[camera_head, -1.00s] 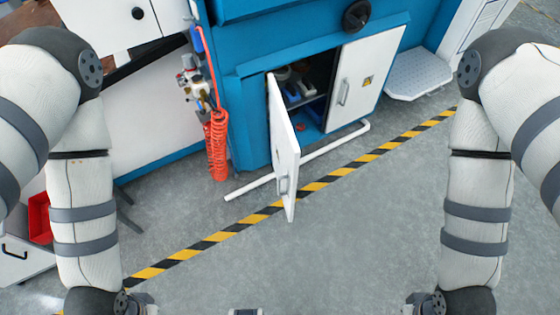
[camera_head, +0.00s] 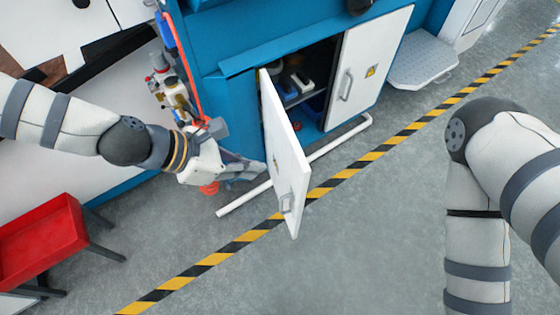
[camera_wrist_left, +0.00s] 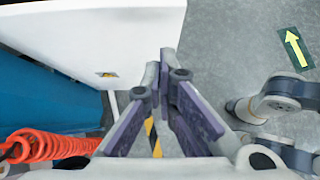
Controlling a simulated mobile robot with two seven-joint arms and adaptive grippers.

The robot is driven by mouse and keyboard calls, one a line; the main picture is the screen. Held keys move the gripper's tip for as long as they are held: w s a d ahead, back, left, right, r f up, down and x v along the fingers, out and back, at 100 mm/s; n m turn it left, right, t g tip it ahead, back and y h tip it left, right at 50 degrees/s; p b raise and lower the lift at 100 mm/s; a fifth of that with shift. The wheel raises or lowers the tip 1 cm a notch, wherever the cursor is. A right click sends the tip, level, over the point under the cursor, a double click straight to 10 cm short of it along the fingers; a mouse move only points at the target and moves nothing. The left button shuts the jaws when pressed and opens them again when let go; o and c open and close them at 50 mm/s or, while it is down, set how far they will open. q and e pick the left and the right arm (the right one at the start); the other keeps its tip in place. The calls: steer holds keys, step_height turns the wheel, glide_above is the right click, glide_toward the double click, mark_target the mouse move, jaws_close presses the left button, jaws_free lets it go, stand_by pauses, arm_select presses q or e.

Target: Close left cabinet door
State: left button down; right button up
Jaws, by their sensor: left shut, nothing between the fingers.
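The left cabinet door (camera_head: 287,150) is a white panel standing swung out from the blue cabinet (camera_head: 235,97), with a grey handle (camera_head: 286,203) near its lower end. The cabinet's inside shows beside it. My left gripper (camera_head: 258,171) is shut and empty, on the left side of this door and close to it; whether it touches cannot be told. In the left wrist view, the shut fingers (camera_wrist_left: 165,65) point forward beside a white panel (camera_wrist_left: 110,35) with a yellow label, which appears to be the door. My right gripper is out of view.
The right cabinet door (camera_head: 366,75) is shut. Several items sit on the inner shelf (camera_head: 305,96). A white floor bar (camera_head: 335,146) runs below the cabinet. An orange coiled hose (camera_wrist_left: 45,147) hangs by my left gripper. A red tray (camera_head: 45,240) is at left. Front floor is clear.

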mark_target(297, 168)
arm_select(q)
steer(key=shift+w+d+f, duration=0.35)
steer(key=shift+d+f, duration=0.05)
steer(key=shift+d, duration=0.6)
steer(key=shift+w+d+f, duration=0.35)
steer(key=shift+w+d, duration=0.05)
steer(key=shift+d, duration=0.55)
steer(key=shift+w+d+f, duration=0.35)
steer(key=shift+d+f, duration=0.05)
steer(key=shift+d, duration=0.6)
steer(key=shift+d, duration=0.15)
